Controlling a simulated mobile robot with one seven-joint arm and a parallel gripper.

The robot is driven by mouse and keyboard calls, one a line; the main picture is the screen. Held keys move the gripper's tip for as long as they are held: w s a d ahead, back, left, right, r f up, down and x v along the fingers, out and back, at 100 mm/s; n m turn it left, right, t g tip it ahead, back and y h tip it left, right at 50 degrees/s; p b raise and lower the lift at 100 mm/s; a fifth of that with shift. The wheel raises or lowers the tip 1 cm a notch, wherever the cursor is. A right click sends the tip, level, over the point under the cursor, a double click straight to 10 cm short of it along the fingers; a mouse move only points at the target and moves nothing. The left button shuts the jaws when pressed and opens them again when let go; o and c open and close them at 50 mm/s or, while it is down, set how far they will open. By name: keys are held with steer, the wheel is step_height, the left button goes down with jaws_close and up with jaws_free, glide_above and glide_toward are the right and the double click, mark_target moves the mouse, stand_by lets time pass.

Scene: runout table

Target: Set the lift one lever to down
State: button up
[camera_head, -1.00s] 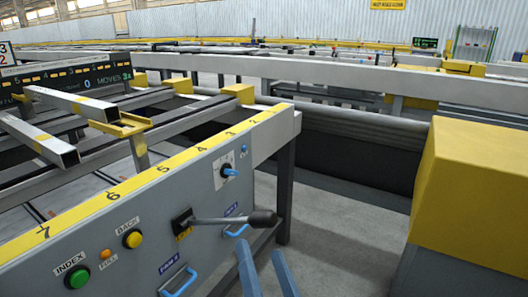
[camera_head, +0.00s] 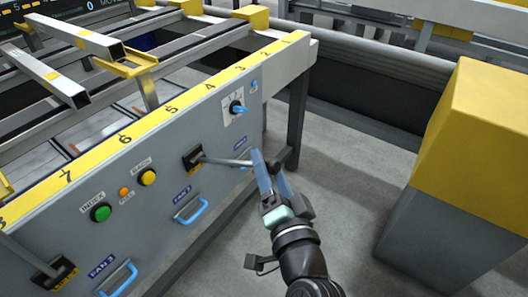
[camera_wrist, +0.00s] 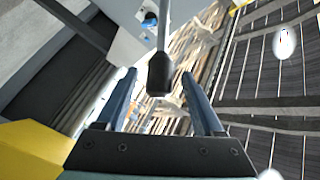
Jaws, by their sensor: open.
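The lift one lever (camera_head: 225,161) sticks out to the right from a black slot plate (camera_head: 193,157) on the grey panel, with a yellow label under it too small to read. Its dark knob (camera_head: 288,157) is at the far end. My gripper (camera_head: 266,160) is open at the knob end, its blue fingers partly covering the rod. In the wrist view, the black knob (camera_wrist: 160,75) hangs between the two fingertips (camera_wrist: 159,82), with a gap on each side. I cannot tell how far into the gap it reaches.
A second lever plate (camera_head: 52,273) is at the lower left. Blue pan handles (camera_head: 191,211), a green button (camera_head: 101,213), a yellow button (camera_head: 148,177) and a blue knob (camera_head: 239,107) are on the panel. A yellow-topped grey block (camera_head: 470,140) stands right; bare floor lies between.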

steer(key=x, duration=0.4)
steer(key=shift+w, duration=0.3)
jaws_close()
stand_by(1.2)
